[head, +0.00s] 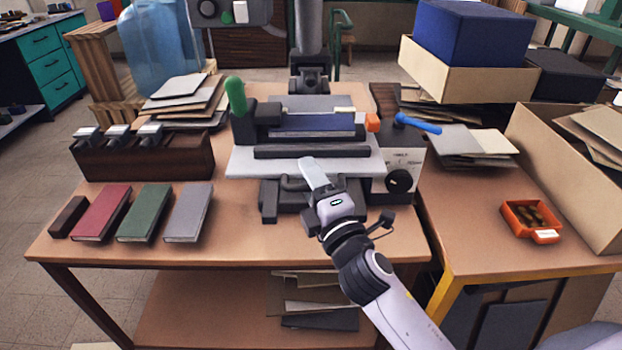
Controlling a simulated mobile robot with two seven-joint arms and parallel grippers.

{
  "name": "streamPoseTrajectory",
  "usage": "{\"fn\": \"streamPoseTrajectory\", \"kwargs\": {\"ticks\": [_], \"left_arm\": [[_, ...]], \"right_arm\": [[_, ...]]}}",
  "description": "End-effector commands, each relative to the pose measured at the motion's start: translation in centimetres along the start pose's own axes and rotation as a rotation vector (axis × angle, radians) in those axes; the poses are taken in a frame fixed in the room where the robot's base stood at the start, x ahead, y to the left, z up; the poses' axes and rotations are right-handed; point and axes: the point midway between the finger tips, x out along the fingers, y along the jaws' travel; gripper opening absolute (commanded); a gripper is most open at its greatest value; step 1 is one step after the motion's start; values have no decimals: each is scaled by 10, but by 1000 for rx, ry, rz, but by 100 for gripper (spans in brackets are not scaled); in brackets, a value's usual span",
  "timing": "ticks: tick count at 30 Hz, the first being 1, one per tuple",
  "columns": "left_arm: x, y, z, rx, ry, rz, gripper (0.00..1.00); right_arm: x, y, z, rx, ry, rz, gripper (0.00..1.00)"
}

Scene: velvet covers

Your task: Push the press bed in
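The press (268,112) stands at the back middle of the wooden table, under a grey vertical column. Its pale grey bed (245,165) sticks out toward me. A blue cover piece (300,122) lies on it behind a dark bar (300,152). A dark handle (270,197) is at the front below the bed. My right gripper (310,165) reaches in from the lower right, its pale finger over the bed's front edge and handle. I cannot tell whether it touches them. Only one finger shape shows. My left gripper is not in view.
A control box (400,165) with a knob and blue lever (418,124) stands right of the bed. A green-knobbed lever (236,97) is on the left. The front table strip is clear.

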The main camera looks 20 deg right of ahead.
Motion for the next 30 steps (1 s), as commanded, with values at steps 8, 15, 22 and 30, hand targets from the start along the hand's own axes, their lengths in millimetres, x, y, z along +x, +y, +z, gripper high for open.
{"fn": "streamPoseTrajectory", "kwargs": {"ticks": [8, 15, 22, 30], "left_arm": [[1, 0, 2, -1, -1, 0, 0], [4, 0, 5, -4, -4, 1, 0], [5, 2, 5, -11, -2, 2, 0], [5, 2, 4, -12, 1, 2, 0]], "right_arm": [[-21, -3, 0, 1, 0, -5, 40], [-54, -2, 0, 0, 0, -2, 40], [-70, 0, 0, 0, 1, 0, 40], [-72, 0, 0, -1, 0, 1, 40]]}}
